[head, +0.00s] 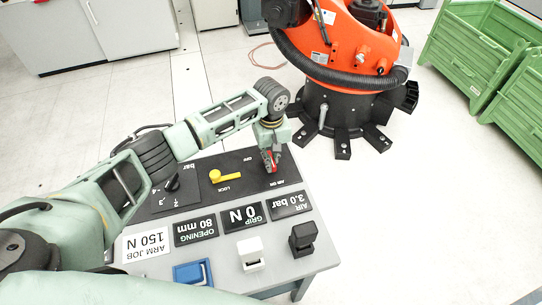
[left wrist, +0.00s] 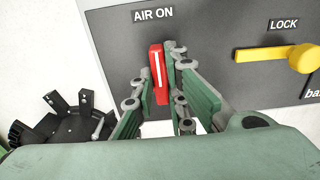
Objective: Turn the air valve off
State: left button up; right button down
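The air valve has a red handle (left wrist: 158,72) on a dark panel, just under the AIR ON label (left wrist: 153,14) in the left wrist view. The handle stands upright in that view, in line with that label. It also shows in the head view (head: 267,161), partly covered by my gripper. My left gripper (left wrist: 161,70) has a finger on each side of the handle, and its fingertips look close against both sides. In the head view my left gripper (head: 273,152) points down at the panel's right end. My right gripper is not in view.
A yellow LOCK lever (head: 226,177) and a black knob (head: 172,184) share the panel. Readout plates, including AIR 3.0 bar (head: 289,204), and blue, white and black blocks lie nearer on the table. An orange robot (head: 345,50) and green crates (head: 475,55) stand beyond.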

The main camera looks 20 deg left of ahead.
pick_arm(q)
grip_shut()
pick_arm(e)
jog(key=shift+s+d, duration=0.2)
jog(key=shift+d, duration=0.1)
